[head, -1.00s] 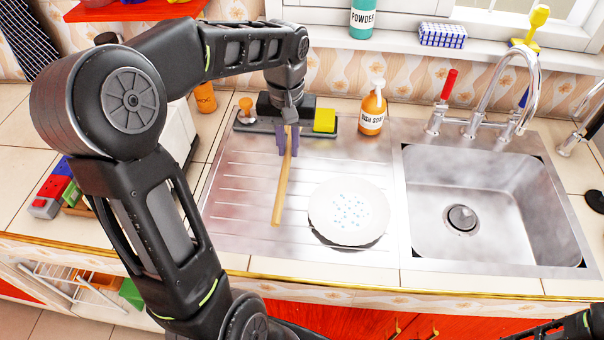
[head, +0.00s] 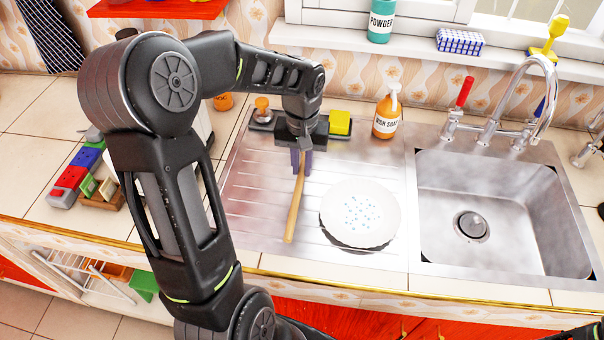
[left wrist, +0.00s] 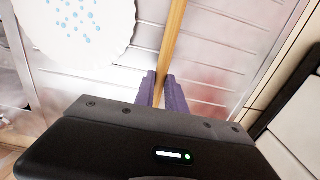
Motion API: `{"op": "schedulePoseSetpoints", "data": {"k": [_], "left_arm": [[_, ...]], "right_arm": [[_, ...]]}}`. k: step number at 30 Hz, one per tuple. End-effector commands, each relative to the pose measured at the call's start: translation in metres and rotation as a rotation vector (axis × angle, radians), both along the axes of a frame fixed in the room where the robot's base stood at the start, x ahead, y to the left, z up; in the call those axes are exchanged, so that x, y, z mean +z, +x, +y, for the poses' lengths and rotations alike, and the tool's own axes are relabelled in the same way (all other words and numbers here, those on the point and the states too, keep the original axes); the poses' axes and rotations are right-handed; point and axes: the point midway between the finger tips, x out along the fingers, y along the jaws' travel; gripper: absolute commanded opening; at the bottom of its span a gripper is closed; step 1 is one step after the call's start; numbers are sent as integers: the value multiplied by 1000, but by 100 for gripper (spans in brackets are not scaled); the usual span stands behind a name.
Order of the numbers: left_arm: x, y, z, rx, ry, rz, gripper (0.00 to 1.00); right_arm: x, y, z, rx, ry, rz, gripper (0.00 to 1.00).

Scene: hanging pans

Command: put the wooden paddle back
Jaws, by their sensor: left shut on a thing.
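The wooden paddle, of which a long pale wooden handle (head: 294,211) shows, is at the metal drainboard left of the sink. My left gripper (head: 301,165) is shut on it near its upper end in the head view. In the left wrist view the wooden paddle (left wrist: 174,38) runs up between the two purple fingers of my left gripper (left wrist: 162,92). I cannot tell whether the paddle touches the drainboard. The end of the paddle behind the fingers is hidden. My right gripper is not seen; only a bit of dark arm shows at the lower right corner.
A white plate with blue dots (head: 360,214) lies just right of the paddle. A tray (head: 262,122) with a yellow sponge (head: 340,122) is behind the gripper. An orange soap bottle (head: 386,115) stands near the faucet (head: 530,100). The sink (head: 500,240) is empty.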

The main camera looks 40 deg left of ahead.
Motion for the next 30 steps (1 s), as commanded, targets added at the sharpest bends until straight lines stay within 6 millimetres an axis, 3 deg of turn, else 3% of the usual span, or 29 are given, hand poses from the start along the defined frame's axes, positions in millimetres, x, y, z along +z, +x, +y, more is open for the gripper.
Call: {"op": "schedulePoseSetpoints", "data": {"k": [11,22,23,30], "left_arm": [[-36,-1,0,-1,-1,3,0],[-41,0,0,-1,-1,0,0],[-41,0,0,-1,-1,0,16],[-40,0,0,-1,-1,0,36]], "right_arm": [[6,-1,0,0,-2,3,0],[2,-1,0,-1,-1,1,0],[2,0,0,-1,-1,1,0],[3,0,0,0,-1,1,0]]}}
